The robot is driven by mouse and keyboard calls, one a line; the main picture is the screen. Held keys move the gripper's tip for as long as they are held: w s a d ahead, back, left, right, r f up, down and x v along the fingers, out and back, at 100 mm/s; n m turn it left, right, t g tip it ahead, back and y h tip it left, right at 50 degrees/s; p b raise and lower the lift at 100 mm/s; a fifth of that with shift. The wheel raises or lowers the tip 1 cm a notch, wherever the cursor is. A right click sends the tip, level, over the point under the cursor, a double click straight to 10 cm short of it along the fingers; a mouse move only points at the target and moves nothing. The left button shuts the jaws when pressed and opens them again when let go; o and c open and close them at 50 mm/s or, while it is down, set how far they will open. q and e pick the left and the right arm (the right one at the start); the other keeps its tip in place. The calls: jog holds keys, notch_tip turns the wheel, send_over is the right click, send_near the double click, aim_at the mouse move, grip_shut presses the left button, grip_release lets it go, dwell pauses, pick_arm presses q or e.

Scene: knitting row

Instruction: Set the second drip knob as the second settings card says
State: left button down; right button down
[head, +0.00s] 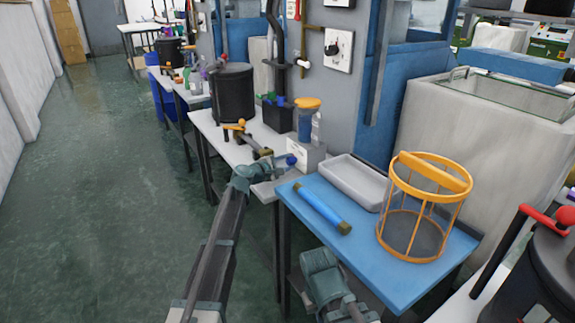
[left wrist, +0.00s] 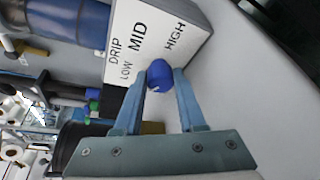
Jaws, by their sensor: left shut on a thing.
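The drip box (head: 309,160) is a pale box on the white bench. In the left wrist view its white face (left wrist: 150,42) reads DRIP, LOW, MID and HIGH. A round blue knob (left wrist: 159,76) sits at the edge of that face; it also shows in the head view (head: 291,160). My left gripper (head: 276,162) is shut on the knob, one finger on each side in the left wrist view (left wrist: 160,84). Which word the knob points to I cannot tell. My right gripper (head: 350,308) is low by the blue table, its fingers unclear. No readable settings card shows.
The blue table (head: 362,238) holds a blue tube (head: 322,208), a grey tray (head: 357,182) and an orange-rimmed cage (head: 424,205). The green floor at left is clear.

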pick_arm(q)
jog(key=shift+s, duration=0.1)
dwell(0.4)
jog(key=c, duration=0.5)
grip_release()
jog(key=p+v, duration=0.2)
jog(key=v, duration=1.1)
jog(key=shift+s+a+p, duration=0.2)
jog(key=shift+s+p, duration=0.15)
